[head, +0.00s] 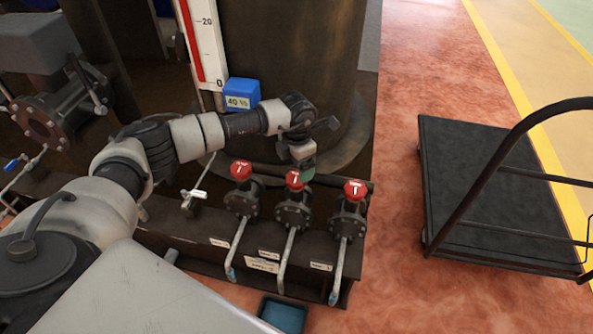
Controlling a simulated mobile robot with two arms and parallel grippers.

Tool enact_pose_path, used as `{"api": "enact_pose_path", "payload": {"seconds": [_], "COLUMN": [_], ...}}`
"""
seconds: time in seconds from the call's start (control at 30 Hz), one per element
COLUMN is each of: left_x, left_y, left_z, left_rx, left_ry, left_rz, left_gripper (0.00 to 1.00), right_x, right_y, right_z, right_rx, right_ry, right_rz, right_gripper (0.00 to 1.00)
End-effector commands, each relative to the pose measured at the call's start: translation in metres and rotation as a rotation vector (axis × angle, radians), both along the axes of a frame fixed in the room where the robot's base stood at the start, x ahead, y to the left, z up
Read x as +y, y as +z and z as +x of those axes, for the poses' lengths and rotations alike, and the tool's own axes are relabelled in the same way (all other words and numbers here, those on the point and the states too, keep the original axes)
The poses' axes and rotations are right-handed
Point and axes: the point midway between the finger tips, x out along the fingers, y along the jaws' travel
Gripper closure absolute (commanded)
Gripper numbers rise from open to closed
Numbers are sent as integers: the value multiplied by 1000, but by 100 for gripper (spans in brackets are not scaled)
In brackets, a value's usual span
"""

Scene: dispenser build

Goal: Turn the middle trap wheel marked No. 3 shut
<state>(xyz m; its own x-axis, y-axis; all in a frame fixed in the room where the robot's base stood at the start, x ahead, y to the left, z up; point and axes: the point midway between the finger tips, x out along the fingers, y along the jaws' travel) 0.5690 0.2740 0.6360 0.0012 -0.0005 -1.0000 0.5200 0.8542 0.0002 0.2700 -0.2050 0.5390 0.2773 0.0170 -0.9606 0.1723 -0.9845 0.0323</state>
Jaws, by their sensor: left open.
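Three red trap wheels stand in a row on dark valves at the edge of the dark base: a left wheel (241,170), a middle wheel (293,180) and a right wheel (355,189). Each has a pale mark on top. The marks and small plates are too small to read, so I cannot read No. 3. My right gripper is not in view.
Pale pipes with blue ends slope down from the valves. A blue tray (283,314) lies on the floor below. A tall dark tank (300,60) with a scale (205,40) and blue box (241,94) stands behind. A black cart (480,190) stands right, beyond clear red floor.

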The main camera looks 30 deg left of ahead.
Motion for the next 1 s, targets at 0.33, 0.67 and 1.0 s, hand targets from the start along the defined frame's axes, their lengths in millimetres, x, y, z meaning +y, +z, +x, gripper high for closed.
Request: {"api": "enact_pose_path", "payload": {"seconds": [0.33, 0.67, 1.0], "left_x": [0, 0, -10], "left_y": [52, 55, 51], "left_z": [0, 0, -2], "left_rx": [1, 1, -3], "left_ry": [-1, 0, -8], "left_rz": [1, 1, -36], "left_gripper": [12, 12, 12], "right_x": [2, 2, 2], "right_y": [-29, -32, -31], "right_z": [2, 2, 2], "right_rx": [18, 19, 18], "right_ry": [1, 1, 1], "right_rz": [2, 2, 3], "right_gripper": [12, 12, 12]}}
